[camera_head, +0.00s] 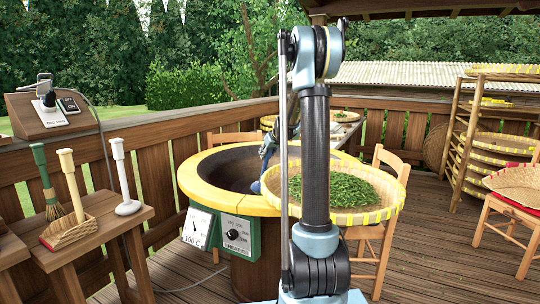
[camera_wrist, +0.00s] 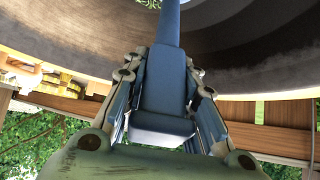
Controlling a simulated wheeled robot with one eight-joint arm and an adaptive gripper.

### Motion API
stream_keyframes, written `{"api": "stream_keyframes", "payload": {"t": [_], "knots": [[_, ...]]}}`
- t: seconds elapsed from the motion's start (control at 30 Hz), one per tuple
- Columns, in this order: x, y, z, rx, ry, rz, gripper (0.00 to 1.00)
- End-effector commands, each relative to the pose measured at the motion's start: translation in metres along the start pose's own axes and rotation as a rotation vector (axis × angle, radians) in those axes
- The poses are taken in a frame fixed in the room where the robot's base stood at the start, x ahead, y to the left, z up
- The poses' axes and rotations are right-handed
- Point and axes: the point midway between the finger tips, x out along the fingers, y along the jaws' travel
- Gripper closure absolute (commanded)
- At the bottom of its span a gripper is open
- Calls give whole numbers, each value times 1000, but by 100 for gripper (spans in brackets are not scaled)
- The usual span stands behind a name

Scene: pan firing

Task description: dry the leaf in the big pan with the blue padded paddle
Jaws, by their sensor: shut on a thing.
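The big pan (camera_head: 225,168) is a dark bowl in a round stand with a yellow rim. Its curved dark wall also fills the top of the wrist view (camera_wrist: 245,45). My gripper (camera_wrist: 162,78) is shut on the blue paddle (camera_wrist: 168,35), whose shaft runs away from the jaws towards the pan wall. In the head view the paddle's blue end (camera_head: 256,187) shows low inside the pan, at its right side. Green leaf (camera_head: 345,190) lies in a round woven tray (camera_head: 385,211) right of the pan. No leaf shows in the visible part of the pan; its bottom is partly hidden.
A control box with a dial (camera_head: 237,235) and a gauge reading about 100 C (camera_head: 198,228) is on the stand's front. A side table (camera_head: 80,245) at left holds a brush, a scoop and a white-handled tool. Chairs and a tray rack (camera_head: 485,140) stand right.

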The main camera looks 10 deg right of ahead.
Motion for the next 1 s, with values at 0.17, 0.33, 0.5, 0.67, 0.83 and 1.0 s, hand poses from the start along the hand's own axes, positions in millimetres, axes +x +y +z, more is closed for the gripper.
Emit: {"api": "stream_keyframes", "payload": {"t": [0.17,0.33,0.5,0.67,0.83,1.0], "knots": [[-14,-7,14,1,0,1,100],[-26,-14,26,1,0,1,100],[-29,-2,29,2,-1,2,100],[-29,16,29,2,0,2,100],[-29,34,29,2,0,2,100],[-29,53,29,2,0,2,100]]}}
